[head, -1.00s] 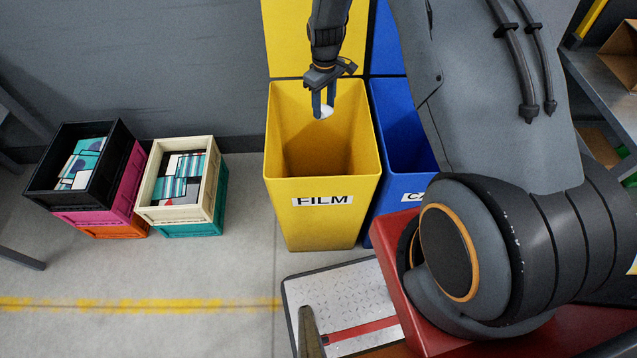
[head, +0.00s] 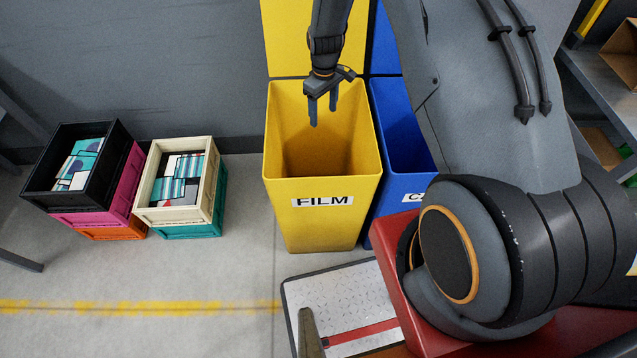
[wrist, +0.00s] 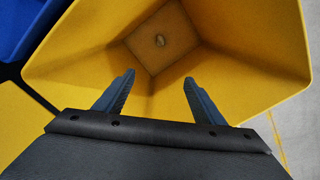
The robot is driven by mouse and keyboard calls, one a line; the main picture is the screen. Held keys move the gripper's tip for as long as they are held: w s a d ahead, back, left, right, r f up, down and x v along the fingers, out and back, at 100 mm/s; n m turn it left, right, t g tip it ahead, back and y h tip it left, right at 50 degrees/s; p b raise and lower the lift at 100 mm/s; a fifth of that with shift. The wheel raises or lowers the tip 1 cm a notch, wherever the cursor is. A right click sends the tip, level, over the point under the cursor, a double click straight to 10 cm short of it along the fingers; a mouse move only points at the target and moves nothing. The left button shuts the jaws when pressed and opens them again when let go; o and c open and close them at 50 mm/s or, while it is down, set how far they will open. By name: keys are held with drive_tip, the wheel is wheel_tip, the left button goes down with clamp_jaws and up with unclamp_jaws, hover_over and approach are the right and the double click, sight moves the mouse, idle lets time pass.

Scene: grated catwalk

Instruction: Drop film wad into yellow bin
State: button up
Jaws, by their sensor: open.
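The yellow bin (head: 320,232) stands upright with its top open and a FILM label on its front. My gripper (head: 323,115) points down over the bin's opening, with its fingers apart and nothing between them. In the wrist view my open gripper (wrist: 159,77) shows over the yellow bin's inner walls (wrist: 235,85). A small pale lump, which looks like the film wad (wrist: 161,41), shows at the bin's bottom, apart from the fingers. The wad is hidden by the bin's front wall in the head view.
A blue bin (head: 398,150) stands right beside the yellow one. Stacked crates, topped by a black one (head: 112,170) and a cream one (head: 178,220), stand to the left. A grey shelf (head: 600,85) is at the right.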

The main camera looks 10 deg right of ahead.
wheel_tip(320, 180, up, 8)
drive_tip(key=b, duration=0.2)
drive_tip(key=shift+f, duration=0.15)
idle(0.5)
drive_tip(key=s+r+m, duration=0.2)
drive_tip(key=s+r, duration=0.4)
drive_tip(key=s, duration=0.3)
drive_tip(key=s+r+m+t, duration=0.1)
drive_tip(key=s+r+m, duration=0.1)
drive_tip(key=s+r, duration=0.4)
drive_tip(key=s+r+m, duration=0.2)
drive_tip(key=s+r, duration=0.4)
drive_tip(key=s, duration=0.6)
drive_tip(key=shift+a+m, duration=0.2)
drive_tip(key=shift+m, duration=0.2)
